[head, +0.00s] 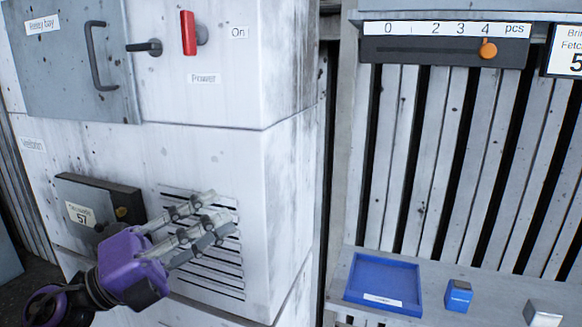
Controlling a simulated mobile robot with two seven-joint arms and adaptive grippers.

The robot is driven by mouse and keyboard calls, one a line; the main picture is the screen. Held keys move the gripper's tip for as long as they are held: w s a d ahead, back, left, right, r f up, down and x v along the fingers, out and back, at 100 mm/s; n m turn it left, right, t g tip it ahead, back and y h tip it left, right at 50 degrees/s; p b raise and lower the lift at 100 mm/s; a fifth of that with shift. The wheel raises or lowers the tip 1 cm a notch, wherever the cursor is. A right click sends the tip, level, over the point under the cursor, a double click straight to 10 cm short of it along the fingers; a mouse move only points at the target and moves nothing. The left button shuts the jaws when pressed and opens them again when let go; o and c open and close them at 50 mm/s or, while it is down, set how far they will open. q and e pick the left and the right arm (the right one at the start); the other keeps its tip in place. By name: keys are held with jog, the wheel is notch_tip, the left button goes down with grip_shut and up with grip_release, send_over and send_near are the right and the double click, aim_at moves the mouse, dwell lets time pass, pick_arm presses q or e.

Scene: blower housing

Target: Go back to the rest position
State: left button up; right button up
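My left gripper (219,210) is purple with grey jointed fingers. It is in front of the lower part of the white housing (289,190), over its slotted vent (205,285). The two fingers are apart, with nothing seen between them. I cannot tell whether they touch the housing. My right gripper is not in the head view.
The housing carries a grey door with a handle (98,55), a red power lever (188,33) and a dark box reading 57 (80,212), partly behind my arm. At right, a shelf (428,310) holds a blue tray (385,277), a blue block (458,296) and a grey block (543,314). An orange slider knob (488,48) is above.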

pick_arm(q)
jog(key=s+a+f+n+t+y, duration=0.1)
jog(key=a+f+n+t+y, duration=0.3)
jog(key=f+n, duration=0.5)
jog(key=s+a+f+n+t+y, duration=0.1)
jog(key=a+f+n+y, duration=0.3)
jog(key=f+n+y, duration=0.5)
jog(key=s+a+f+n+t+y, duration=0.1)
jog(key=a+f+n+t+y, duration=0.3)
jog(key=f, duration=0.8)
jog(key=s+d+f+n+g, duration=0.1)
jog(key=s+f+n+g, duration=0.2)
jog(key=s+f, duration=0.5)
jog(key=s+d+f+n+g+y+p, duration=0.1)
jog(key=s+d+f+n+g, duration=0.1)
jog(key=s+f, duration=0.6)
jog(key=s+d+f+n+g, duration=0.1)
jog(key=s+f+n+g, duration=0.3)
jog(key=s+f+g, duration=0.2)
notch_tip(320, 180, down, 4)
jog(key=shift+s+d+f+n+y, duration=0.1)
jog(key=shift+s+d+n+y, duration=0.2)
jog(key=shift+s, duration=0.95)
